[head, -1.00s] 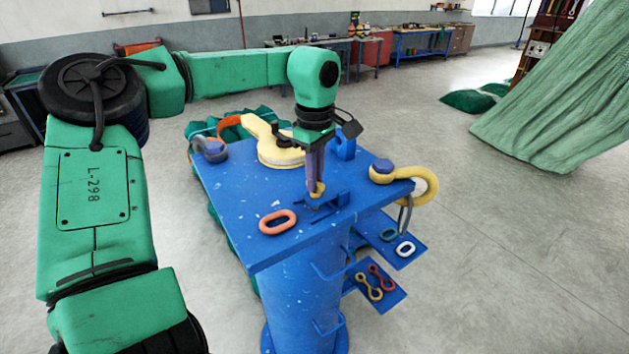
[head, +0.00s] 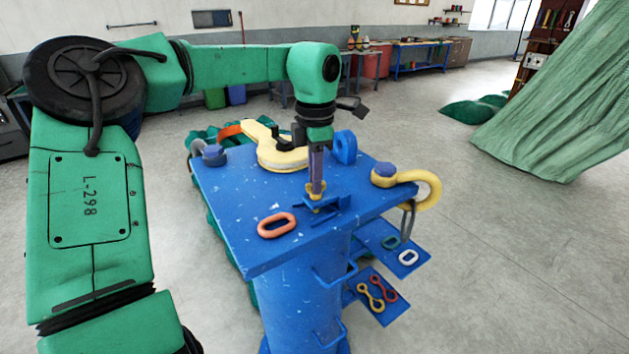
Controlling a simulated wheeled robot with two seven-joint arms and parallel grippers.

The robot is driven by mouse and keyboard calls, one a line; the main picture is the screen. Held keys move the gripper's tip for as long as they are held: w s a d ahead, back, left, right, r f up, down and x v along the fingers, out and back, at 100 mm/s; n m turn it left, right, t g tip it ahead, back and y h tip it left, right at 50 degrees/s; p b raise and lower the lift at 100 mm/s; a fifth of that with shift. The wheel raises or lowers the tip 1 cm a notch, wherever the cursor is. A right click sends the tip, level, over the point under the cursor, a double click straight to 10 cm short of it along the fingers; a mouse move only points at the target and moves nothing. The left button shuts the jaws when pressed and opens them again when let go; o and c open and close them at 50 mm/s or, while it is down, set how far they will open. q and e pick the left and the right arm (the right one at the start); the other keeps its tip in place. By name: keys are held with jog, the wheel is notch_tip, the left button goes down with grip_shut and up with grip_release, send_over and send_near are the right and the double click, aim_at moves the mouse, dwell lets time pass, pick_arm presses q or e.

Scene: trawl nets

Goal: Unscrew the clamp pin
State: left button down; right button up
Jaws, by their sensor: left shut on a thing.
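My left arm comes in from the left and its gripper (head: 317,186) points straight down over the blue workbench (head: 232,196). Its fingers are shut on the small yellow head of the clamp pin (head: 316,199). The pin stands upright at a blue clamp bracket (head: 333,206) near the front right of the bench top. The lower part of the pin is hidden by the bracket. My right gripper is not in view.
An orange link (head: 277,225) lies left of the clamp. A yellow shackle (head: 415,185) sits at the right corner, and a large yellow block (head: 275,150) lies behind. Lower side shelves hold a white link (head: 408,257) and small yellow and red pieces. A green net (head: 575,100) hangs at right.

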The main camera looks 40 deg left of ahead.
pick_arm(q)
jog(key=n+b, duration=0.1)
jog(key=n, duration=0.3)
jog(key=shift+n, duration=0.4)
jog(key=n+b, duration=0.1)
jog(key=n, duration=0.4)
jog(key=shift+f, duration=0.1)
jog(key=n+b, duration=0.1)
jog(key=n, duration=0.4)
jog(key=shift+n, duration=0.4)
jog(key=n, duration=0.4)
jog(key=shift+d+n, duration=0.1)
jog(key=shift+n, duration=0.2)
jog(key=n, duration=1)
jog(key=shift+f+n, duration=0.1)
jog(key=shift+n, duration=0.3)
jog(key=n, duration=1.1)
